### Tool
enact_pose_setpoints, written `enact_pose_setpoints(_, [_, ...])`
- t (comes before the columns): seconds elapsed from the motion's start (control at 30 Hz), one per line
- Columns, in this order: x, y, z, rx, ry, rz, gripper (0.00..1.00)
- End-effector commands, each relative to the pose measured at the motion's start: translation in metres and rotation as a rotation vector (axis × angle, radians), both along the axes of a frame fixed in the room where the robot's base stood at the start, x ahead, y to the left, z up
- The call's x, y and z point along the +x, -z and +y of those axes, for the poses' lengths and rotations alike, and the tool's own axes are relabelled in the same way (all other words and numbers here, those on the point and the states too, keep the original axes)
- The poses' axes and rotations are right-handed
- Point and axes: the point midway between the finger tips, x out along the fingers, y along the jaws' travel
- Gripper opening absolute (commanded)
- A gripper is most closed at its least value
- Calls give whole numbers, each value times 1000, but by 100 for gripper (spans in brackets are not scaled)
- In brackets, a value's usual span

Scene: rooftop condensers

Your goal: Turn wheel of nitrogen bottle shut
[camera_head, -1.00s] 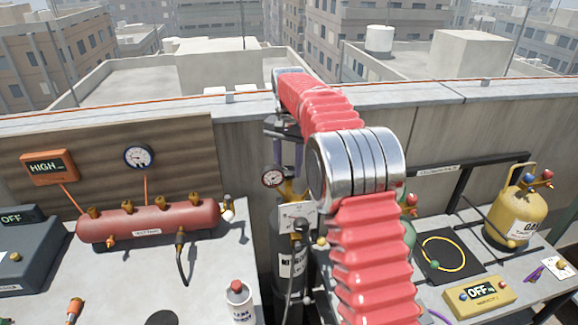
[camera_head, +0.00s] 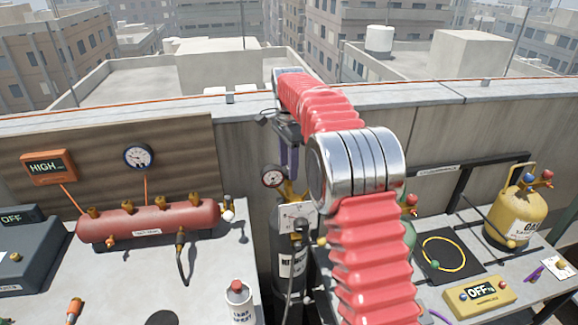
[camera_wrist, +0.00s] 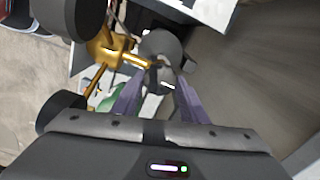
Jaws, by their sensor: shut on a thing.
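The nitrogen bottle (camera_head: 290,262) is a dark cylinder with a white label, standing upright in the gap between two benches. A gauge (camera_head: 274,177) and brass fittings (camera_head: 292,195) sit at its top. My gripper (camera_head: 289,172) reaches down to the bottle's top from above, its purple fingers pointing down. In the wrist view my gripper (camera_wrist: 158,82) has its fingers on both sides of a small dark part, which looks like the wheel (camera_wrist: 163,78). The wheel is mostly hidden by the fingers, and its turn cannot be read.
A red manifold (camera_head: 150,220), a gauge (camera_head: 139,157) and a display reading HIGH (camera_head: 48,167) are at left. A spray can (camera_head: 240,300) stands on the left bench. A yellow gas cylinder (camera_head: 515,217) and a yellow OFF box (camera_head: 480,294) are at right. The parapet wall is close behind.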

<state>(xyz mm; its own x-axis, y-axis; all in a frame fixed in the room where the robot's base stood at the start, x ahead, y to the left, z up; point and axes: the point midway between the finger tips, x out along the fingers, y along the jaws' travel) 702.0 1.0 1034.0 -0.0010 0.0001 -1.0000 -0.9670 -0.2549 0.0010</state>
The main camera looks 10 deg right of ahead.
Motion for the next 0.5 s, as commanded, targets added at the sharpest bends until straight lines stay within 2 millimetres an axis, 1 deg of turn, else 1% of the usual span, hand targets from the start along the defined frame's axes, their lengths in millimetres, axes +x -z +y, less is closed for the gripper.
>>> enact_pose_setpoints(0.03, [2, -3, 0, -1, 7, -11, 17])
enact_pose_setpoints(0.4, [2, -3, 0, 0, 13, -11, 17])
enact_pose_setpoints(0.43, [2, -3, 0, 0, 13, -11, 40])
enact_pose_setpoints(0.5, [2, -3, 0, 0, 13, -10, 45])
